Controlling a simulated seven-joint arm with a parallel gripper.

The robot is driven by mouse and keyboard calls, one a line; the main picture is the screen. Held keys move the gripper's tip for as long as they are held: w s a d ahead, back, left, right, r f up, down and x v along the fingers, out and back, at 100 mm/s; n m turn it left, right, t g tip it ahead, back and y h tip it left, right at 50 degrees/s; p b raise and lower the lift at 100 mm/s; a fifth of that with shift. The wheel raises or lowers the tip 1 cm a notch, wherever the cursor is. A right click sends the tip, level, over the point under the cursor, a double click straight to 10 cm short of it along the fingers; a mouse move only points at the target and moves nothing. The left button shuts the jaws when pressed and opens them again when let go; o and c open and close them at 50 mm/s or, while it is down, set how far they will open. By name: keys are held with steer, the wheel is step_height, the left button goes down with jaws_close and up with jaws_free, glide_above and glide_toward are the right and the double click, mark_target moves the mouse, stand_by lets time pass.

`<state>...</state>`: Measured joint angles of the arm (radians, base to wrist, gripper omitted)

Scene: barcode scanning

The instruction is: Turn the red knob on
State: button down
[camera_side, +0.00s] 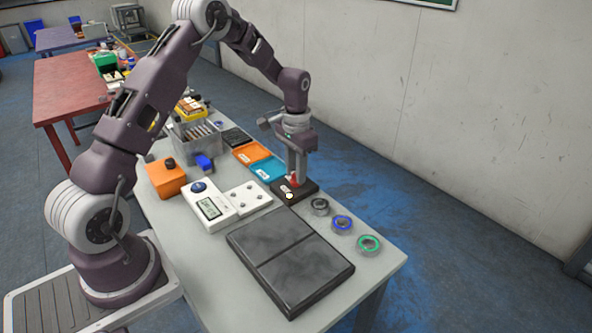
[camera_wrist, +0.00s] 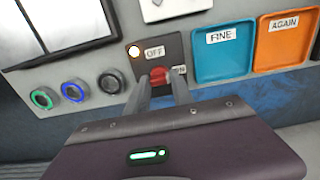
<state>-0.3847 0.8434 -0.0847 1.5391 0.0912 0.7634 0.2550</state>
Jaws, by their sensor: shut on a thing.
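The red knob (camera_wrist: 158,74) sits on a small dark switch box (camera_wrist: 174,44) in the wrist view. My gripper (camera_wrist: 161,84) has one finger on each side of the knob and is shut on it. An "OFF" label (camera_wrist: 154,52) shows above the knob, and a label to its right is partly hidden by a finger. In the side view my gripper (camera_side: 296,172) points down onto the box (camera_side: 305,188), and only a bit of red shows at the fingertips.
A blue tray marked "FINE" (camera_wrist: 222,62) and an orange tray marked "AGAIN" (camera_wrist: 283,52) lie right of the box. Several rings, one a green ring (camera_side: 369,244), stand along the table edge. A dark two-part pad (camera_side: 290,260) and a white scale (camera_side: 210,207) are nearby.

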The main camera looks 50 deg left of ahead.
stand_by(0.5)
steer(key=c, duration=1.1)
jaws_free()
step_height(320, 180, up, 7)
steer(key=shift+r, duration=0.1)
